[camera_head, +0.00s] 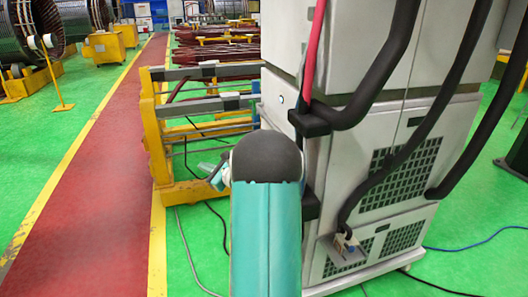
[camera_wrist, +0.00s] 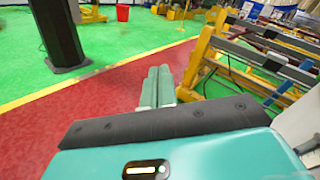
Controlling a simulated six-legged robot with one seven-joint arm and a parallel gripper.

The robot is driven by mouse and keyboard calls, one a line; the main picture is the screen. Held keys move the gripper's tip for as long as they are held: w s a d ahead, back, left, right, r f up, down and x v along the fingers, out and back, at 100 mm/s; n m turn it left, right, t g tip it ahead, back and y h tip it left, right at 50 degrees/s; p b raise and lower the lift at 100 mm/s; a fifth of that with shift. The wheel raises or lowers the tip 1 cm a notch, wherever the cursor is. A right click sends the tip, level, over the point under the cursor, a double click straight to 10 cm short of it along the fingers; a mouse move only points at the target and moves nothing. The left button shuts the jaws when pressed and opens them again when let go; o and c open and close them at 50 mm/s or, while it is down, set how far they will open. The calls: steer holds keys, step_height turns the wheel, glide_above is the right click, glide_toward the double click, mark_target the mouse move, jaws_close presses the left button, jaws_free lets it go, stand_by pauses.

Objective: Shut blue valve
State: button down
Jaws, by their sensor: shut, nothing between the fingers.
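A small blue part (camera_head: 351,249), which looks like the blue valve, sits on a pale bracket low on the front of the grey cabinet (camera_head: 345,190). It is too small to tell which way its handle points. A black hose runs down to it. My gripper (camera_wrist: 158,72) shows in the wrist view as two grey-green fingers lying side by side, shut and empty, over the red walkway. In the head view my teal arm with its dark round joint covers the middle, and part of my gripper (camera_head: 218,172) shows left of it. My gripper is left of the valve and apart from it.
Thick black hoses (camera_head: 375,75) and a red hose (camera_head: 314,45) hang on the cabinet. A yellow rack (camera_head: 158,135) stands left of the cabinet. Cables lie on the green floor. The red walkway (camera_head: 90,200) is clear. A dark post (camera_wrist: 60,35) stands left in the wrist view.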

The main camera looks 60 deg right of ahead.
steer(key=s+d+f+m+g+h, duration=0.2)
steer(key=s+d+f+m+h, duration=0.3)
steer(key=s+d, duration=0.4)
steer(key=s+d+f+m+g+h, duration=0.2)
steer(key=s+d+f+m+h, duration=0.3)
steer(key=s+d+m, duration=0.3)
steer(key=s+d+h, duration=0.1)
steer(key=d, duration=0.3)
steer(key=shift+s+d+f, duration=0.15)
steer(key=shift+s+f, duration=0.05)
steer(key=shift+s, duration=0.05)
steer(key=w+d+r, duration=0.4)
steer(key=w+d, duration=0.3)
steer(key=shift+w+d+r, duration=0.15)
steer(key=shift+d+r, duration=0.2)
steer(key=shift+r, duration=0.05)
steer(key=shift+r, duration=0.2)
